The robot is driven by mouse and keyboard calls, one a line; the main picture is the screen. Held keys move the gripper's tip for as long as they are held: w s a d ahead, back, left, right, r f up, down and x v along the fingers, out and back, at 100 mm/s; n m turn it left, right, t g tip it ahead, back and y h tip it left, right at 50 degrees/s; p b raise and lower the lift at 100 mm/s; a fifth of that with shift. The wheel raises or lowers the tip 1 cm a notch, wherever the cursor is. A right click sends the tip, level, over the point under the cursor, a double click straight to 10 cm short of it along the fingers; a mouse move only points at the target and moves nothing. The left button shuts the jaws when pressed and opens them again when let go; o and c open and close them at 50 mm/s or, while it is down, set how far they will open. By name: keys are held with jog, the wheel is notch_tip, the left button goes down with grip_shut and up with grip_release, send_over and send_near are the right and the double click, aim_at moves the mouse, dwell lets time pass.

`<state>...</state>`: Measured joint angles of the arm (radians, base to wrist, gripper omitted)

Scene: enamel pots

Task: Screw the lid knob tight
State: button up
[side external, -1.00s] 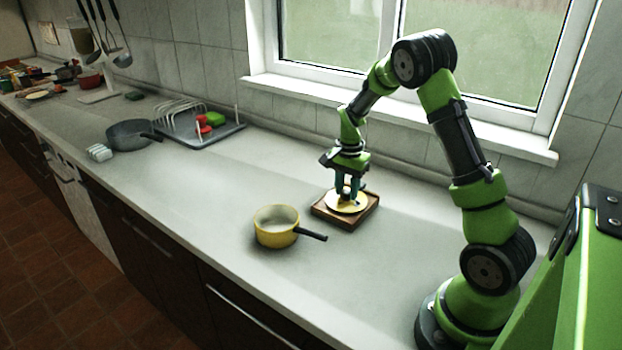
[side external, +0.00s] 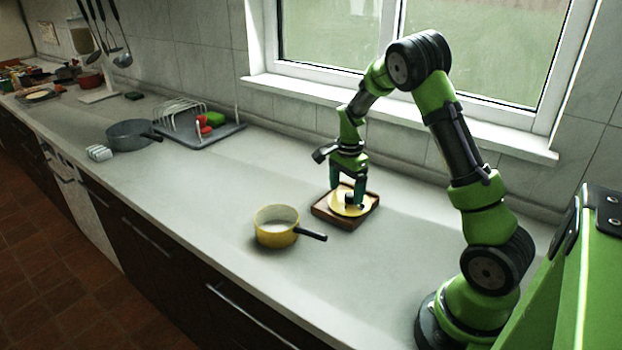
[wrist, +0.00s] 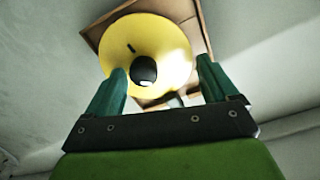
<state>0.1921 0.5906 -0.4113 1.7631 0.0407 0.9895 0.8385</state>
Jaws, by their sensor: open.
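The yellow lid (side external: 341,210) lies in a shallow wooden tray on the counter. In the wrist view the lid (wrist: 170,42) is a yellow disc with a short dark mark near its middle. The dark lid knob (wrist: 145,70) stands on the lid, with a small pale spot on it. My gripper (side external: 347,194) points down over the lid. Its fingers are spread wide, one on each side of the knob. In the wrist view my gripper (wrist: 163,67) shows a gap on both sides, with the knob nearer the left finger. It holds nothing.
The wooden tray (side external: 328,216) frames the lid. A yellow saucepan (side external: 276,237) with a dark handle stands just left of it. Farther left are a grey pan (side external: 127,136) and a dish rack (side external: 190,125). The counter right of the tray is clear.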

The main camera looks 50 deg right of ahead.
jog(key=shift+s, duration=0.15)
jog(key=shift+r, duration=0.6)
jog(key=n, duration=1.8)
jog(key=shift+f, duration=0.7)
jog(key=shift+a+f, duration=0.1)
jog(key=shift+a, duration=0.1)
jog(key=c, duration=0.9)
jog(key=shift+o, duration=0.2)
